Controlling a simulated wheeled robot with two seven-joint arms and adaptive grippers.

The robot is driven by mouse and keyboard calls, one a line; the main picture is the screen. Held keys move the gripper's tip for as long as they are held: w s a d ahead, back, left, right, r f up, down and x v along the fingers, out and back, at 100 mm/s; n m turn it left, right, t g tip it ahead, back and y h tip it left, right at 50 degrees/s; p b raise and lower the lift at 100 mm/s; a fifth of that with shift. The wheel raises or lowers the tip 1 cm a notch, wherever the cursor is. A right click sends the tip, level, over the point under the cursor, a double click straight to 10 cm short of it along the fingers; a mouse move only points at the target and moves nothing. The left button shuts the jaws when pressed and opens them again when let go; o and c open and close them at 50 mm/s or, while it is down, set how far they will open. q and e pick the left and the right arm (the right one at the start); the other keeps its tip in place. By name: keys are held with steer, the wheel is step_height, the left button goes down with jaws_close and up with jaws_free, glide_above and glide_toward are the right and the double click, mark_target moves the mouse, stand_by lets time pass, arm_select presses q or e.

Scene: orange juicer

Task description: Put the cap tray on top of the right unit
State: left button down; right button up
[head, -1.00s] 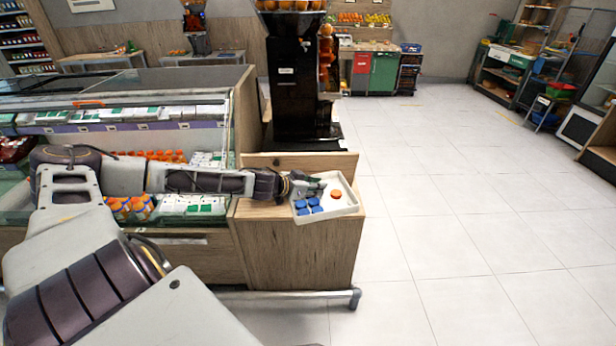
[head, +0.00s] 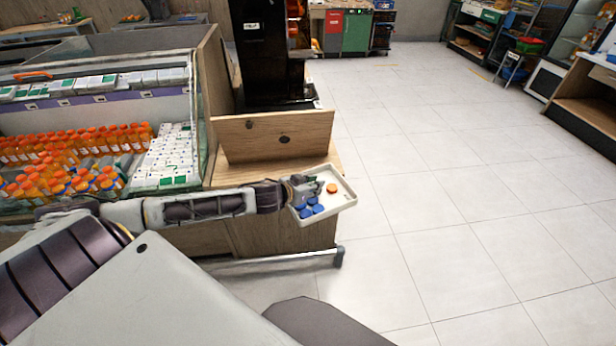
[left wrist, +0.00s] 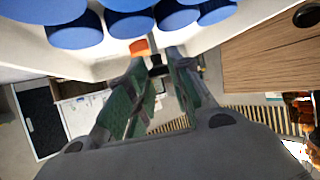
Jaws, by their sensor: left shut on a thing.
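The cap tray (head: 340,205) is a shallow white tray holding several blue caps (head: 312,206) and one orange cap (head: 332,188). My left gripper (head: 308,190) is shut on the tray's near-left wall and holds it at the right end of the wooden counter. In the left wrist view the tray wall (left wrist: 110,68) and blue caps (left wrist: 128,24) fill the top, with the green-padded fingers (left wrist: 150,90) at the wall. The wooden unit (head: 275,138) with an upright panel stands behind the tray, below a black juicer (head: 268,50). My right gripper is not visible.
A glass display case (head: 95,110) with orange bottles and white cartons stands at the left. A metal rail (head: 300,258) runs along the counter's foot. The tiled floor (head: 450,200) to the right is clear. Shelves stand at the far right.

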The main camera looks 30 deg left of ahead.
mark_target(321, 220)
arm_select(q)
steer(key=shift+n+y, duration=0.6)
steer(key=s+d+f+b, duration=0.1)
steer(key=d+f, duration=0.1)
steer(key=s+d+f+b, duration=0.1)
steer(key=d+f, duration=0.1)
steer(key=f, duration=0.1)
steer(key=s+d+f+b, duration=0.1)
steer(key=d+f, duration=0.2)
steer(key=shift+s, duration=0.4)
steer(key=s+d+f+y+b, duration=0.1)
steer(key=s+d+f+b, duration=0.1)
steer(key=f, duration=0.4)
steer(key=s+d, duration=0.1)
steer(key=s, duration=0.1)
steer(key=shift+s+d+f+n, duration=0.3)
steer(key=shift+d+f+n, duration=0.05)
steer(key=shift+f+n, duration=0.05)
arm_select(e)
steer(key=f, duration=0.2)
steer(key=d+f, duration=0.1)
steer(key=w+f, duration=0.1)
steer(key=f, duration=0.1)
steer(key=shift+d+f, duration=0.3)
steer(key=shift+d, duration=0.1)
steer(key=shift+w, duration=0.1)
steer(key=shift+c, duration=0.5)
